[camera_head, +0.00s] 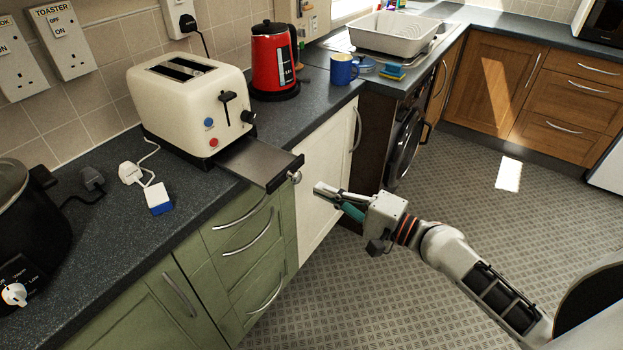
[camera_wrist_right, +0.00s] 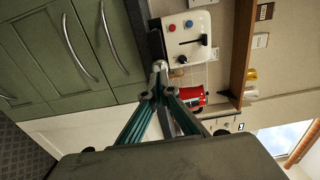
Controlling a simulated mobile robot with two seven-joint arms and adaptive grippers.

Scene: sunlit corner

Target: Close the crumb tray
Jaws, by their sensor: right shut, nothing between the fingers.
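The cream toaster (camera_head: 185,100) stands on the dark counter, with its dark crumb tray (camera_head: 250,160) pulled out at the front, reaching past the counter edge. A round metal knob (camera_head: 295,177) sits on the tray's front end. My right gripper (camera_head: 317,188) is shut and empty, just right of the knob with a small gap in the head view. In the right wrist view, where the scene is turned sideways, my fingertips (camera_wrist_right: 160,68) overlap the knob, so contact cannot be told there. The toaster (camera_wrist_right: 188,42) shows behind them. My left gripper is not in view.
A red kettle (camera_head: 273,60) and a blue mug (camera_head: 343,69) stand right of the toaster. A white plug (camera_head: 130,172), a blue-and-white block (camera_head: 158,198) and a black cooker (camera_head: 25,235) are left. Green drawers (camera_head: 245,235) lie below. The floor right is clear.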

